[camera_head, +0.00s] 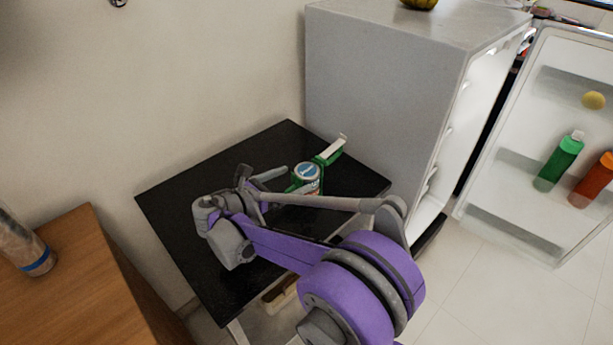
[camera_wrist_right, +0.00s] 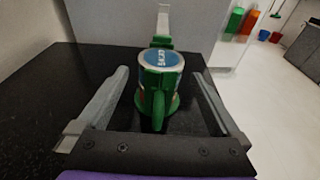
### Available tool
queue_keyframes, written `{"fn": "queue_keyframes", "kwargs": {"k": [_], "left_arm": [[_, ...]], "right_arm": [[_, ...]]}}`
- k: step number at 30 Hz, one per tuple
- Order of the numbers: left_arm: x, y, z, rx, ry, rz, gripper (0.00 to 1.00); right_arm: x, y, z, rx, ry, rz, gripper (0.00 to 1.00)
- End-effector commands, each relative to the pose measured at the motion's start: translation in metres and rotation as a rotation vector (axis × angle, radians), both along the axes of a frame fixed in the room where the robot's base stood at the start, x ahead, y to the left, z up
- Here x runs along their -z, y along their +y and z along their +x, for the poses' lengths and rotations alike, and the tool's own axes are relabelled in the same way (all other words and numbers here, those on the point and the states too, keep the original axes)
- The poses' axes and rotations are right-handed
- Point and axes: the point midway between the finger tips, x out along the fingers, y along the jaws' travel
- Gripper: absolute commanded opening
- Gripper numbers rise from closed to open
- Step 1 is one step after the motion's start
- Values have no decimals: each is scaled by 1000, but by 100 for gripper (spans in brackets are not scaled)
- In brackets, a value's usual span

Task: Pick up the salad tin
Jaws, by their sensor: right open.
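The salad tin (camera_head: 307,173) stands upright on the black table, near its far right side. It has a pale lid with a blue label, and it also shows in the right wrist view (camera_wrist_right: 161,62). A green object with a white arm (camera_head: 329,153) stands against or around the tin; green parts show behind it and low in front of it. My right gripper (camera_head: 276,181) is open and low over the table, pointing at the tin. In the right wrist view its two fingers (camera_wrist_right: 159,74) lie on either side of the tin, with gaps showing. My left gripper is out of view.
The black table (camera_head: 180,195) is otherwise mostly clear. A grey fridge (camera_head: 385,90) stands right behind it, its door (camera_head: 520,225) open with bottles on the shelves. A wooden cabinet (camera_head: 70,285) with a blue-banded cylinder (camera_head: 22,248) is at left. The wall is behind.

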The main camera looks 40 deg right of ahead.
Motion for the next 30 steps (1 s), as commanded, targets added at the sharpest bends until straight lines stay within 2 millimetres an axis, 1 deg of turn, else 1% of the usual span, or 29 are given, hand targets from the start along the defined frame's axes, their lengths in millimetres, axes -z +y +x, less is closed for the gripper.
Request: {"fn": "queue_keyframes", "kwargs": {"k": [1, 5, 12, 15, 18, 23, 24, 25, 29, 30], "left_arm": [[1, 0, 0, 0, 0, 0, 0], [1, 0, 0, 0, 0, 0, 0], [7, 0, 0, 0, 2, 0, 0], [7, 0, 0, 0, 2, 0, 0], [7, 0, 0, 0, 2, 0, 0], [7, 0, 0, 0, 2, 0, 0], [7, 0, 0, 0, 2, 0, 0], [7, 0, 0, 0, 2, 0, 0], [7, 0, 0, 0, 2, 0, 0], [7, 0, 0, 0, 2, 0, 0]], "right_arm": [[1, -6, 0, 1, -1, 0, 100], [3, -13, 1, 0, -1, 1, 100], [13, -47, 0, 2, -1, 1, 100], [15, -57, 2, 0, -2, 1, 100], [15, -60, 2, -1, -1, 2, 100], [15, -60, 2, -2, -2, 2, 100], [15, -60, 2, -2, -2, 2, 98], [15, -60, 2, -2, -2, 2, 93], [15, -60, 2, -2, -2, 2, 69], [15, -60, 2, -2, -2, 2, 62]]}}
